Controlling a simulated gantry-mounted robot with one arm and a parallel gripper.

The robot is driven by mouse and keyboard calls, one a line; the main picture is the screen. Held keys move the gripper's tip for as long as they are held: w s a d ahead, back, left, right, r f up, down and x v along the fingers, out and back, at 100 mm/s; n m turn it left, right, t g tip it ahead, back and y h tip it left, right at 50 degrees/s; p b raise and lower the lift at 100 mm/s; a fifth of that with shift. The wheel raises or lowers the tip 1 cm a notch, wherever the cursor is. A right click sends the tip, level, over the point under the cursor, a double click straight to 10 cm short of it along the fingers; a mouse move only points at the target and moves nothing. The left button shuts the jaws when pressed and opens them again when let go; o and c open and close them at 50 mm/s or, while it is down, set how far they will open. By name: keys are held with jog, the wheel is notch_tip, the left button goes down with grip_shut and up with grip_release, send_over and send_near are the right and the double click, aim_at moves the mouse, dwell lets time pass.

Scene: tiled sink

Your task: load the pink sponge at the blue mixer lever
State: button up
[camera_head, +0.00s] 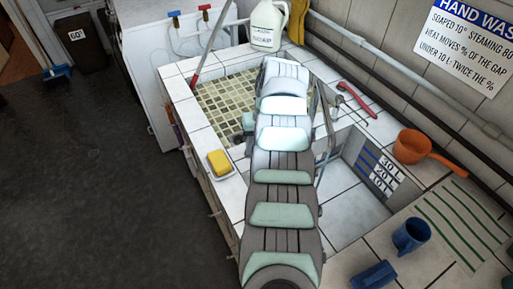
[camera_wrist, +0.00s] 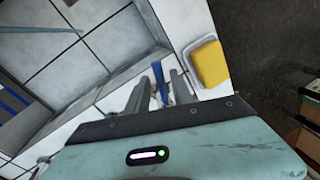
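No pink sponge shows in either view. A yellow sponge (camera_head: 219,161) lies in a white dish (camera_head: 213,177) on the tiled rim, left of my arm. In the wrist view the yellow sponge (camera_wrist: 209,64) is right of my gripper (camera_wrist: 160,85). The gripper's grey fingers stand slightly apart, with a slim blue piece (camera_wrist: 158,78) showing in line with the gap; I cannot tell whether they touch it or whether it is the mixer lever. A blue tap handle (camera_head: 174,13) shows on the wall at upper left.
A white jug (camera_head: 267,24) stands at the back. An orange dipper (camera_head: 412,146) and blue mug (camera_head: 411,235) stand at right. The tiled basin (camera_head: 345,215) is right of my arm; open floor (camera_head: 95,190) is left.

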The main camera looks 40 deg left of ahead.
jog(key=shift+o, duration=0.4)
jog(key=shift+r, duration=0.1)
jog(key=shift+r, duration=0.25)
notch_tip(320, 180, up, 10)
jog(key=w+d, duration=0.1)
jog(key=shift+w+b, duration=0.3)
jog(key=shift+d, duration=0.1)
